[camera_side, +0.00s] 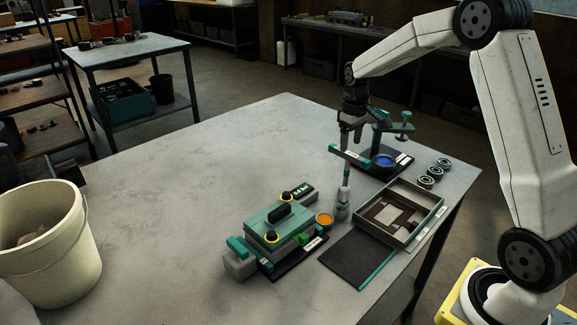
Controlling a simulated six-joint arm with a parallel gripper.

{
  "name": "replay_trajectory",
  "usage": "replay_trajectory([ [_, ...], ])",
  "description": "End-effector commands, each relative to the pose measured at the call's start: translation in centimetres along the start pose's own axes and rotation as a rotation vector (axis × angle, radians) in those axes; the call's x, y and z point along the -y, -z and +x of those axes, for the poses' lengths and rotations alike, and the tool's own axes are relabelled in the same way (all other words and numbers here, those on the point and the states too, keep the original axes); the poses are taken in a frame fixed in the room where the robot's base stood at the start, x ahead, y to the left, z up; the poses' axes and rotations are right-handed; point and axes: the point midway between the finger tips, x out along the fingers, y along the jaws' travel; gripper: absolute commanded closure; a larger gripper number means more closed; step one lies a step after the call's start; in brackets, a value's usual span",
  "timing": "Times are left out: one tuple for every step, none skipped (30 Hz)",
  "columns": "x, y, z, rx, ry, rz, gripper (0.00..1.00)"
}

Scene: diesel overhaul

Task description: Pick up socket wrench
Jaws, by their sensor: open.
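What looks like the socket wrench (346,176) stands upright on the table, with a green crossbar handle on top and a thin shaft below. Its lower end meets a small pale holder or socket (342,211); I cannot tell which. My gripper (351,143) points down from above, its open fingers at the height of the green crossbar. The fingers overlap the crossbar in this view, and I cannot tell whether they touch it.
A green test unit (280,227) stands left of the wrench, with an orange dish (324,220) beside it. A tray (438,207), a dark mat (350,252), several dark rings (435,172) and a green-armed stand (403,126) with a blue dish (385,160) are nearby.

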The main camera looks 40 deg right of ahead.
Motion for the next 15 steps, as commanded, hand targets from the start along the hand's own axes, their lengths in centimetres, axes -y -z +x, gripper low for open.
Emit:
replay_trajectory([
  [0.0,0.0,0.1,0.001,0.000,0.000,0.29],
  [0.0,0.0,0.3,0.001,0.000,0.000,0.29],
  [0.0,0.0,0.5,0.001,0.000,0.000,0.29],
  [0.0,0.0,0.7,0.001,0.000,0.000,0.29],
  [0.0,0.0,1.0,0.002,0.001,0.000,0.29],
  [0.1,0.0,1.3,0.003,0.001,0.000,0.29],
  [0.1,0.0,1.6,0.003,0.001,0.000,0.29],
  [0.1,0.0,1.8,0.002,0.001,0.000,0.29],
  [0.0,0.0,2.1,0.001,0.000,0.000,0.29],
  [0.0,0.0,2.3,0.001,0.000,0.000,0.29],
  [0.0,0.0,2.4,0.001,0.000,0.000,0.29],
  [0.1,0.0,2.6,0.000,0.000,0.000,0.29],
  [0.1,0.0,2.6,0.000,0.000,0.000,0.29],
  [0.0,0.0,2.6,0.000,0.000,0.001,0.29],
  [0.0,0.0,2.6,0.000,0.000,0.000,0.29],
])
